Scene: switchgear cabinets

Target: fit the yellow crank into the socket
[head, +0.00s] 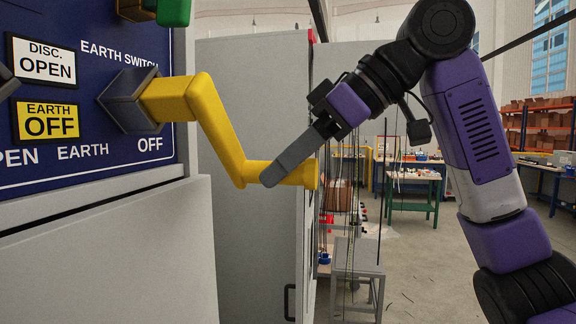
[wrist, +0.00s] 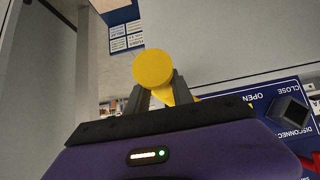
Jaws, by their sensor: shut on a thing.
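The yellow crank (head: 217,117) reaches out from the dark blue panel in the head view. Its upper end meets the dark grey square socket (head: 128,101) beside the EARTH SWITCH label. I cannot tell how deep it sits inside. My gripper (head: 275,178) is shut on the crank's handle at its lower right end. In the wrist view the handle's round yellow end (wrist: 153,69) shows between my two fingers (wrist: 156,94). The rest of the crank is mostly hidden behind it there.
The panel (head: 85,160) carries a DISC. OPEN sign (head: 43,60) and an EARTH OFF sign (head: 47,121). A grey cabinet (head: 250,80) stands close behind the crank. A stool (head: 357,270) and workbenches stand farther back, with open floor between.

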